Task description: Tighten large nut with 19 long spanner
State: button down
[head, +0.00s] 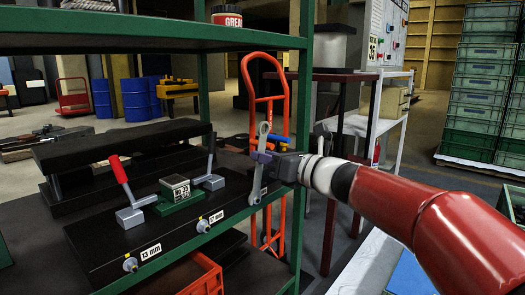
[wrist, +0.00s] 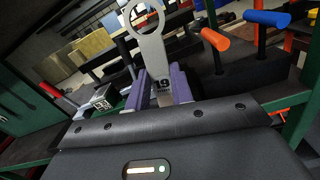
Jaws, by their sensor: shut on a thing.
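My gripper (head: 270,162) is shut on a grey long spanner (head: 263,140), held near upright at the right end of the black fixture block (head: 100,262). In the wrist view, the purple fingers (wrist: 162,90) clasp the spanner shank (wrist: 152,55), marked 19, with its ring end pointing away. The spanner's lower end overlaps the block's front face at its right end; I cannot tell whether it sits on a nut. The large nut is hidden, apparently behind the spanner. Smaller nuts show beside the 13 mm label (head: 151,252) and the 17 mm label (head: 216,217).
A red-handled lever (head: 119,170) and a green block (head: 180,196) stand on the fixture. A green shelf post (head: 302,150) stands close to my gripper. An orange hand truck (head: 267,75) is behind. An orange crate (head: 205,280) lies below.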

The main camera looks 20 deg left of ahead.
jog(key=shift+w+d+f+m+p, duration=0.3)
jog(key=shift+w+m+p, duration=0.4)
jog(key=shift+p, duration=0.25)
jog(key=shift+w+d+f+m+p, duration=0.25)
jog(key=shift+w+m+p, duration=0.3)
jog(key=shift+m+p, duration=0.4)
jog(key=shift+w+d+f+m+p, duration=0.25)
jog(key=shift+w+m+p, duration=0.4)
jog(key=shift+p, duration=0.35)
jog(key=shift+w+d+r, duration=0.15)
jog(key=shift+w+r, duration=0.25)
jog(key=shift+r, duration=0.3)
jog(key=shift+w+d+r, duration=0.15)
jog(key=shift+w+r, duration=0.25)
jog(key=shift+r, duration=0.3)
jog(key=shift+w+d+r, duration=0.15)
jog(key=shift+w+r, duration=0.25)
jog(key=shift+r, duration=0.3)
jog(key=v, duration=0.6)
